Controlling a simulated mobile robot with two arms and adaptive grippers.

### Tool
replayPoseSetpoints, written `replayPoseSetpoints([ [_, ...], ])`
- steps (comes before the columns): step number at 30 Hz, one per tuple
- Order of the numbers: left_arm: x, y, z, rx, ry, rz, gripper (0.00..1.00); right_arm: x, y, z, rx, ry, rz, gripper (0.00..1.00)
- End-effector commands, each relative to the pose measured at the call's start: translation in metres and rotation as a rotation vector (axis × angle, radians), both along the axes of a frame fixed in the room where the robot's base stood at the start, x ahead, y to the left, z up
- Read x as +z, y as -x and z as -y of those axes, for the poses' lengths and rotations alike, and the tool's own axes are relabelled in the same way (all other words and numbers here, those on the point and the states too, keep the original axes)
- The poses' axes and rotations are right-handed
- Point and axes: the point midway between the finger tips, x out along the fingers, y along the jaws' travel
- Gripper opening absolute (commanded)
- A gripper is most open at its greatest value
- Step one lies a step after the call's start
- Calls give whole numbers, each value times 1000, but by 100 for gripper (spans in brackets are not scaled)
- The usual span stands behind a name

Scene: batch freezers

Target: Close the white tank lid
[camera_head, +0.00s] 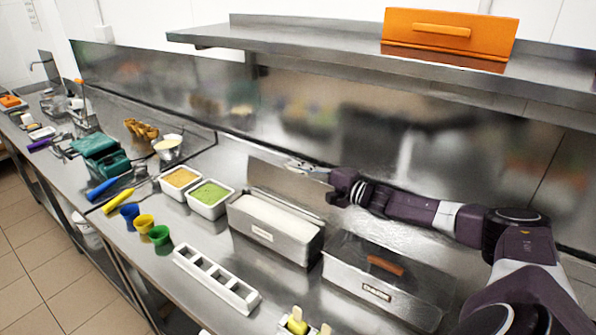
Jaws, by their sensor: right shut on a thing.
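The white tank (262,236) is a steel rectangular tank with white contents, in the middle of the counter. Its lid (268,180) is open, a steel panel standing tilted up along the tank's back side. My right gripper (300,165) reaches in from the right and is at the top edge of the lid, shut on it. The fingers are small in the view, so the exact grip is hard to see. My left gripper is not in view.
A second tank (366,290) with a brown-handled lid stands to the right. Tubs of orange (180,177) and green (211,193) stand left. A white slotted holder (215,280) lies in front. A steel shelf (330,52) with an orange box (448,33) hangs above.

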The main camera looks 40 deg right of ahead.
Motion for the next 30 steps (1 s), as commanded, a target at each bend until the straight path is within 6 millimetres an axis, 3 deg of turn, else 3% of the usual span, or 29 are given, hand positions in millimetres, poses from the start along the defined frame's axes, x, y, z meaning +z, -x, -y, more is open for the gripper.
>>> replayPoseSetpoints([
  [14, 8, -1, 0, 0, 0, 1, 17, 4, 2, -4, 2, 48, 11, 0],
  [30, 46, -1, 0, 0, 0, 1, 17, 22, 11, -35, 2, 401, 113, 0],
])
